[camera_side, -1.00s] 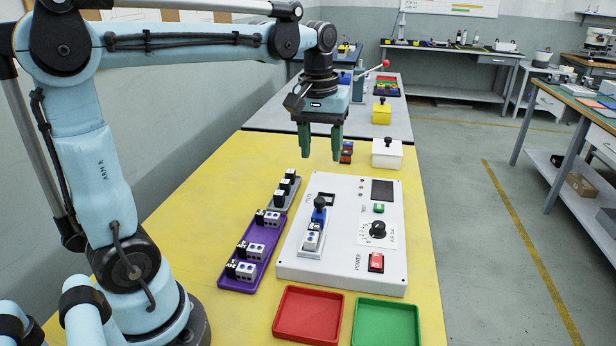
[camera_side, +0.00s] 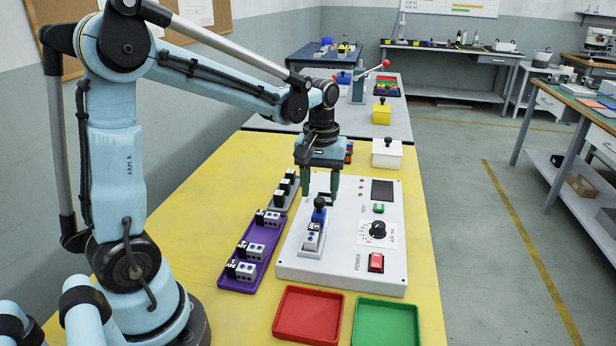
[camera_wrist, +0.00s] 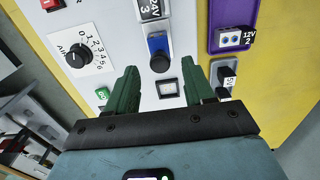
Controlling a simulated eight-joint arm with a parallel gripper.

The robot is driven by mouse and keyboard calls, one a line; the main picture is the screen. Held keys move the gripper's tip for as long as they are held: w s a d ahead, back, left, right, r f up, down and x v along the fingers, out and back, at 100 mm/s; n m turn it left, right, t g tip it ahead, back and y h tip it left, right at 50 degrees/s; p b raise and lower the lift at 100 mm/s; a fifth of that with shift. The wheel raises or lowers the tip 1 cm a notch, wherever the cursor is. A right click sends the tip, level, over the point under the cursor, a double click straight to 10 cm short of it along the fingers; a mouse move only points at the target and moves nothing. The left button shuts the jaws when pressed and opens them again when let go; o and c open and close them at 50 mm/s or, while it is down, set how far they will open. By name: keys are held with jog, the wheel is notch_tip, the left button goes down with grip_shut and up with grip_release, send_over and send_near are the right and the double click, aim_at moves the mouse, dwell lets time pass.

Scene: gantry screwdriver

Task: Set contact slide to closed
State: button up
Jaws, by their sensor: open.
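The contact slide is a blue block with a black knob (camera_side: 319,203) on the left part of the white test panel (camera_side: 345,268). A grey and white module with a blue mark (camera_side: 312,236) sits in the slot in front of it. In the wrist view the blue slide (camera_wrist: 157,50) and its round black knob show just beyond the fingers, between them in line. My gripper (camera_side: 321,196) is open, its green fingers pointing down just above and behind the knob. In the wrist view my gripper (camera_wrist: 164,85) shows nothing between its fingers. I cannot tell its exact height over the panel.
The panel carries a black dial (camera_side: 378,229), a red power switch (camera_side: 376,262), a green button (camera_side: 379,208) and a dark display (camera_side: 382,190). A purple tray (camera_side: 232,282) holds modules. Red (camera_side: 308,339) and green (camera_side: 357,342) trays stand in front. A white box (camera_side: 387,146) is behind.

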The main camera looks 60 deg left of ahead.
jog(key=shift+f, duration=0.95)
jog(key=shift+c, duration=0.5)
grip_shut()
